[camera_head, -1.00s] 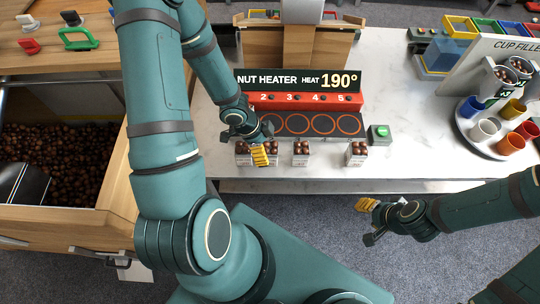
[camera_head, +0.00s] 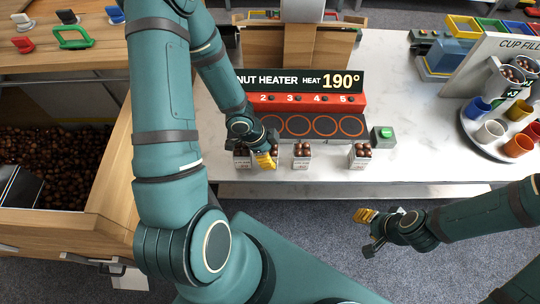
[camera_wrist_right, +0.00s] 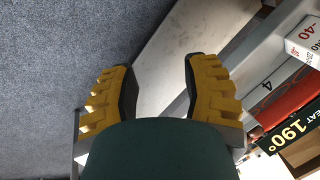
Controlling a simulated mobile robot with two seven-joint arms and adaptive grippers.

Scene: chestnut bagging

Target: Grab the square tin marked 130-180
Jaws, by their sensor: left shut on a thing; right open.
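Several small square tins filled with chestnuts stand in a row on the counter in front of the heater. One is left of my left gripper (camera_head: 265,159), a middle one (camera_head: 302,161) stands alone, and another (camera_head: 360,161) stands further right. My left gripper is shut on a tin that its yellow fingers mostly hide. The markings are too small to read in the head view. My right gripper (camera_head: 366,231) is open and empty, off the counter's front edge; its spread yellow fingers fill the right wrist view (camera_wrist_right: 160,95). A white tin (camera_wrist_right: 303,38) with red print, partly reading "40", shows there.
The nut heater (camera_head: 310,102) reads 190° and has round plates behind the tins. A green button box (camera_head: 383,137) stands to its right. A round tray of cups (camera_head: 468,140) is far right. A wooden chestnut bin (camera_head: 108,190) is left. The right front counter (camera_head: 440,165) is clear.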

